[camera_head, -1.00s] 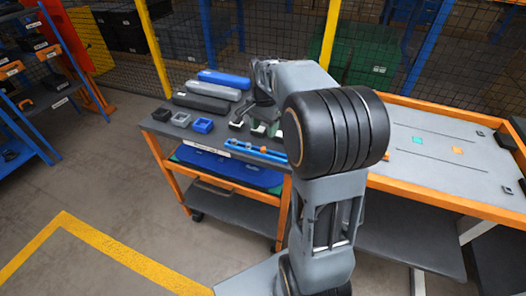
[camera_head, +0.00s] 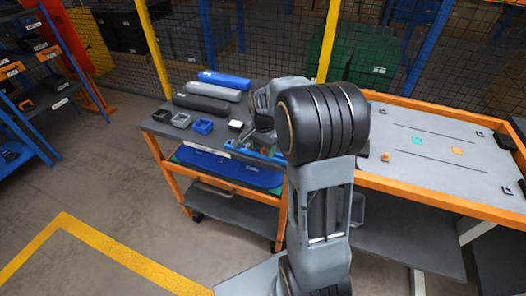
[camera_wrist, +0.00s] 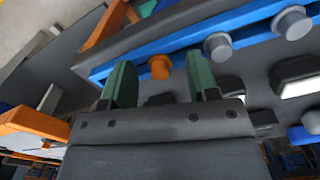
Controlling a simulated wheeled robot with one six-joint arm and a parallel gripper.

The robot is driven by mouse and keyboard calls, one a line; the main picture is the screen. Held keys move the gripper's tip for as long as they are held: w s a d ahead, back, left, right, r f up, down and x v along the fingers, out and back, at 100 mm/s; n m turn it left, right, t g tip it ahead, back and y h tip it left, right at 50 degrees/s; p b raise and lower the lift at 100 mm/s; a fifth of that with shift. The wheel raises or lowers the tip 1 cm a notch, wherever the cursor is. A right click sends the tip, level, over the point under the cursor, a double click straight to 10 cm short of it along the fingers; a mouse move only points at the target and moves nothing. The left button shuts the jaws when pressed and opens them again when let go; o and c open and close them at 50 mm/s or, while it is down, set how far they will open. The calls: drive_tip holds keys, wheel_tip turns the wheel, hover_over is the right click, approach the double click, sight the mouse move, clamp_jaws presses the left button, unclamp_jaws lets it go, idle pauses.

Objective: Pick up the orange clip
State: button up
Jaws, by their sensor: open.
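The orange clip (camera_wrist: 160,67) sits on the blue rail (camera_wrist: 243,35) in the wrist view, beside grey round clips (camera_wrist: 217,46). My gripper (camera_wrist: 158,62) is open, with one green fingertip to each side of the orange clip and a visible gap on both sides. I cannot tell whether the fingertips reach as deep as the clip. In the head view, the blue rail (camera_head: 237,151) lies along the front of the dark cart top, and my arm and gripper hide its right end and the orange clip.
Blue, grey and black open boxes (camera_head: 202,126) and long cases (camera_head: 224,79) stand on the cart's left and back. The workbench (camera_head: 430,185) at right holds a small orange piece (camera_head: 385,156), a teal square (camera_head: 417,140) and an orange square (camera_head: 457,150). Mesh fencing runs behind.

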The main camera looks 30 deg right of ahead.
sight(263, 149)
clamp_jaws()
idle(0.4)
drive_tip(key=shift+r, duration=0.55)
wheel_tip(263, 149, up, 2)
drive_tip(key=shift+r, duration=0.2)
drive_tip(key=s+d+r, duration=0.1)
drive_tip(key=s+r, duration=0.3)
drive_tip(key=s, duration=0.3)
drive_tip(key=s+d+r+b, duration=0.1)
drive_tip(key=s+r, duration=0.4)
drive_tip(key=s, duration=0.2)
drive_tip(key=shift+d+r, duration=0.15)
drive_tip(key=shift+r, duration=0.15)
